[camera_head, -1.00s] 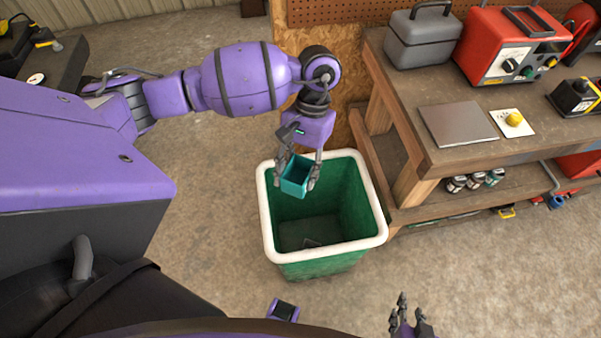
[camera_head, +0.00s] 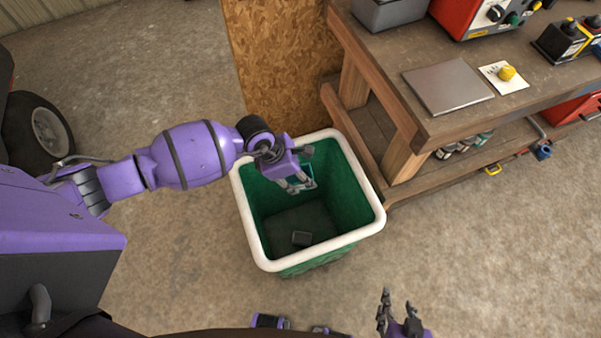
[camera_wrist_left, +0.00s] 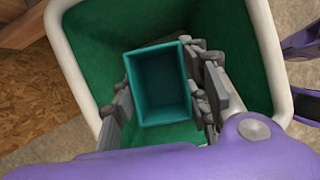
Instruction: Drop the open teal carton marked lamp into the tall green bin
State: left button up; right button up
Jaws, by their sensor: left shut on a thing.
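The open teal carton (camera_wrist_left: 160,84) is between the fingers of my left gripper (camera_head: 298,186), its open top facing the wrist camera and its inside empty. In the head view only a teal edge of the carton (camera_head: 309,173) shows behind the fingers; the lamp mark is not visible. My left gripper is shut on the carton, over the mouth of the tall green bin (camera_head: 256,192). The bin has a thick white rim, also seen in the left wrist view (camera_wrist_left: 63,50). My right gripper (camera_head: 398,312) is low at the front, its fingers apart and empty.
A chipboard panel (camera_head: 275,70) stands behind. The floor left of the bin is clear.

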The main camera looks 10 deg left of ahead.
aim_at(299, 184)
pick_arm(q)
jog(key=shift+w+f+n, duration=0.25)
jog(key=shift+f+n, duration=0.15)
jog(key=shift+f, duration=0.05)
notch_tip(299, 184, down, 6)
jog(key=b, duration=0.4)
jog(key=shift+r, duration=0.15)
jog(key=o, duration=1)
pick_arm(e)
jog(key=f, duration=0.2)
jog(key=s+f, duration=0.1)
jog(key=f, duration=0.1)
jog(key=shift+s+a+f, duration=0.1)
jog(key=shift+a+f, duration=0.05)
jog(key=shift+f, duration=0.05)
pick_arm(q)
jog(key=v, duration=1.2)
jog(key=shift+s+d, duration=0.1)
jog(key=shift+s, duration=0.1)
pick_arm(e)
jog(key=shift+s, duration=0.1)
